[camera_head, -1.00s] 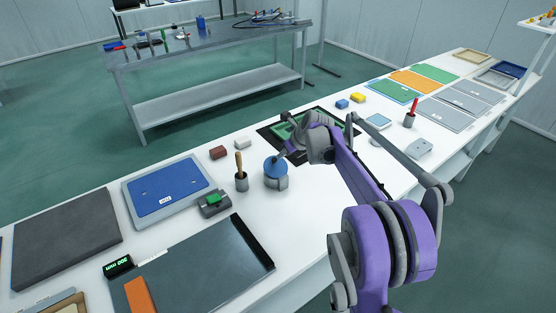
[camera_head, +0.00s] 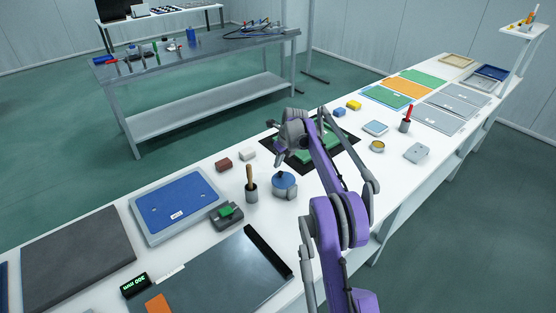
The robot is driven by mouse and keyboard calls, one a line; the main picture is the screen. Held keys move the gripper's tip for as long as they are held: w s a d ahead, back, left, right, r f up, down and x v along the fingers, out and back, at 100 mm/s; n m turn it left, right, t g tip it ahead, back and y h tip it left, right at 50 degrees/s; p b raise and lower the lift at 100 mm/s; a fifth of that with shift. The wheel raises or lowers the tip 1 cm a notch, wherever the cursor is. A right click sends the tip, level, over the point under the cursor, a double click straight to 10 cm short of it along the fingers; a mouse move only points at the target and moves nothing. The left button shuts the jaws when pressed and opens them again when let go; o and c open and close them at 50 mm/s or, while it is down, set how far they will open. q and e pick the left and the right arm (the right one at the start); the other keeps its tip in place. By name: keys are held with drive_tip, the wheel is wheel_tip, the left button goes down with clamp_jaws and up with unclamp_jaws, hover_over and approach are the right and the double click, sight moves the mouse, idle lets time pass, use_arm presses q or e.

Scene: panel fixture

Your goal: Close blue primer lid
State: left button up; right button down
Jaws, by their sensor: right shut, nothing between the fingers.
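The primer pot (camera_head: 287,194) is a small grey round container on the white bench, near the middle of the camera_head view. Its blue lid (camera_head: 284,180) sits over the top of the pot and looks roughly level; I cannot tell whether it is fully seated. My right gripper (camera_head: 279,157) is shut and empty, above and behind the pot in the picture, with a visible gap to the lid. The purple right arm comes in from the lower right. My left gripper is not in view.
A grey cup with a wooden-handled tool (camera_head: 251,190) stands just left of the pot. A grey block with a green top (camera_head: 227,214) lies farther left. A green panel in a black frame (camera_head: 325,150) lies behind my right arm. Bare bench lies right of the pot.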

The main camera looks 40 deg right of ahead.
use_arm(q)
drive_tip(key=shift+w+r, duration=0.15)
use_arm(e)
drive_tip(key=shift+w+f, duration=0.2)
drive_tip(key=shift+f, duration=0.15)
drive_tip(key=shift+w+f, duration=0.1)
drive_tip(key=shift+f, duration=0.05)
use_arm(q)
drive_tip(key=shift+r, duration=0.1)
